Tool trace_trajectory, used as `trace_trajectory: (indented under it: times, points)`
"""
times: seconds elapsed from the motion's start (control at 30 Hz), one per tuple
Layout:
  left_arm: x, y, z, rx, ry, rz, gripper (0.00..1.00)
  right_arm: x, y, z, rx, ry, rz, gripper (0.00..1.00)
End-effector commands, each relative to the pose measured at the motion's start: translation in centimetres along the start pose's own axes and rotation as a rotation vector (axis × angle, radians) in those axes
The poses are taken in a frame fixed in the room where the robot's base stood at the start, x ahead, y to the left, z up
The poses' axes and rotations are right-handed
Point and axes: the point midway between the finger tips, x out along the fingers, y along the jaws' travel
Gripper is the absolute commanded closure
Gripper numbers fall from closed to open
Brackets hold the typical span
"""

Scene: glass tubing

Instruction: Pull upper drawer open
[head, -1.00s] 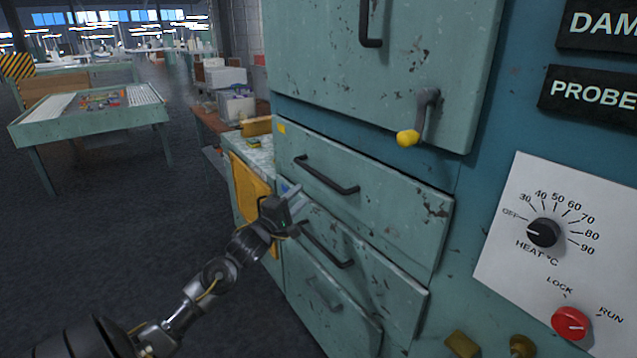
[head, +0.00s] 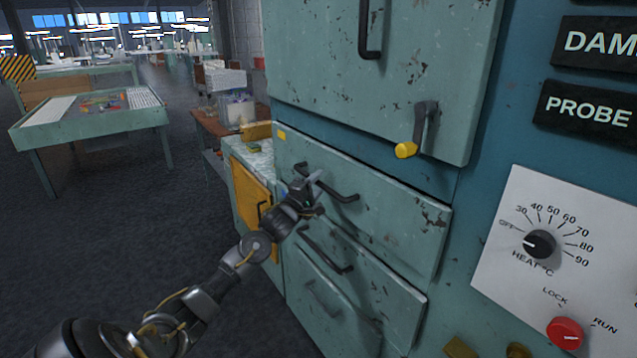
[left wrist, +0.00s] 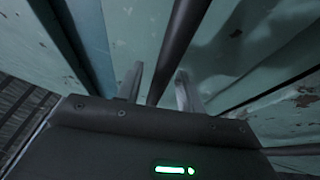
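The upper drawer (head: 395,208) is a worn, pale green front below the tall cabinet door; it looks closed. Its dark bar handle (head: 345,197) runs slanting across the left part of the front. My left gripper (head: 312,184) is at this handle and hides part of it. In the left wrist view, a dark bar, the handle (left wrist: 180,45), passes between the two separated fingers of my left gripper (left wrist: 158,88). Gaps show between the bar and both fingers. My right gripper is not in view.
The middle drawer's handle (head: 325,250) lies just below my left gripper. The cabinet door (head: 385,65) above has a yellow-tipped lever (head: 406,149). A control panel (head: 545,270) is at right. Open floor (head: 120,240) lies left of the cabinet.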

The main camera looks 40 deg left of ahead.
Motion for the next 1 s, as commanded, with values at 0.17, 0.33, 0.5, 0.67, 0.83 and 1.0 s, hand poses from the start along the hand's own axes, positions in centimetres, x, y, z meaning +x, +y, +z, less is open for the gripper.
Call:
trace_trajectory:
  times: [0.17, 0.33, 0.5, 0.67, 0.83, 1.0]
  points:
    - [0.18, 0.01, 0.02, 0.000, 0.000, 0.001, 0.62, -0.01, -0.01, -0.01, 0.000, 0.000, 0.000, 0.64]
    - [0.16, 0.00, 0.02, 0.000, 0.000, 0.001, 0.72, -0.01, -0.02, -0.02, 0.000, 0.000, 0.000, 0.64]
    - [0.16, 0.00, 0.03, 0.000, 0.000, 0.001, 0.94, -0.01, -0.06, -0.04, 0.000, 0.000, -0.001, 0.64]
    - [0.15, -0.01, 0.03, 0.000, 0.000, 0.001, 1.00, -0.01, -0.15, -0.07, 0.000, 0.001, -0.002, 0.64]
    - [0.13, -0.01, 0.06, 0.000, -0.001, 0.000, 1.00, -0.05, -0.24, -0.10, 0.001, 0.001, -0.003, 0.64]
    - [-0.09, 0.10, 0.76, -0.004, -0.015, -0.002, 1.00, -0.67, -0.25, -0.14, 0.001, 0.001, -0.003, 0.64]
